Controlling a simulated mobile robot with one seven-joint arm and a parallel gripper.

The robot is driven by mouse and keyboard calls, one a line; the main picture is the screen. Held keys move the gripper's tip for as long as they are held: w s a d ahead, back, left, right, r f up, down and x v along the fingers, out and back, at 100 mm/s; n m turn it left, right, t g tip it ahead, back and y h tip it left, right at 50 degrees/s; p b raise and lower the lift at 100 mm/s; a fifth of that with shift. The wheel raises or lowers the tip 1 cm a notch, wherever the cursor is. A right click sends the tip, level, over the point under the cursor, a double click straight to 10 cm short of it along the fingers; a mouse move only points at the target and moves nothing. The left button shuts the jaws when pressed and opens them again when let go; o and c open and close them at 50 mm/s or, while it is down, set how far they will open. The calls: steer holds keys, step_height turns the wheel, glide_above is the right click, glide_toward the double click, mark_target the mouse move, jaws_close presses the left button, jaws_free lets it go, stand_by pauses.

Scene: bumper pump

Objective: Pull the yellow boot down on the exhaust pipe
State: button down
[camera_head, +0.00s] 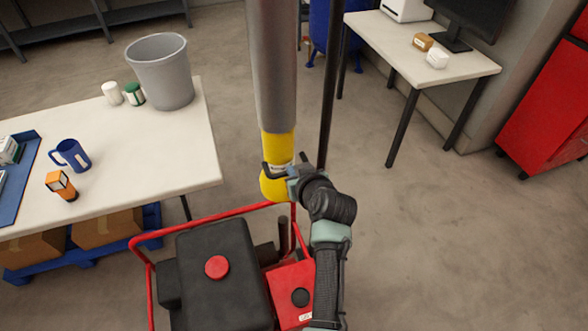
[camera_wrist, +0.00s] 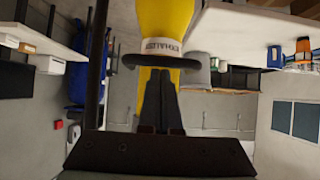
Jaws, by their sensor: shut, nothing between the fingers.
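The yellow boot (camera_head: 278,147) hangs at the lower end of a thick grey hose (camera_head: 272,70). It has a white label band and a dark handle bar (camera_wrist: 165,62) across it. My gripper (camera_head: 284,172) is in front of the boot's lower part, close to the handle. In the wrist view, the dark fingers of my gripper (camera_wrist: 160,78) are together and empty, with their tips just below the handle; I cannot tell whether they touch it. A dark upright pipe (camera_head: 283,234), seemingly the exhaust pipe, stands on the red-framed machine below the boot in the head view.
The machine has a black tank (camera_head: 222,275) and a red tube frame (camera_head: 141,243). A thin dark post (camera_head: 330,85) stands right of the hose. A white table (camera_head: 120,150) with a grey bin (camera_head: 162,72) is at left. Another desk (camera_head: 420,60) stands at back right.

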stand_by(0.3)
step_height(320, 180, down, 25)
steer(key=b, duration=2.2)
steer(key=shift+r+b, duration=0.15)
steer(key=shift+b, duration=0.25)
steer(key=shift+r, duration=0.1)
steer(key=w+r+p+v, duration=0.1)
steer(key=p+v, duration=0.3)
steer(key=v, duration=0.9)
steer(key=shift+w+a+r, duration=0.2)
steer(key=shift+w+r, duration=0.05)
steer(key=shift+r, duration=0.3)
steer(key=shift+r, duration=0.15)
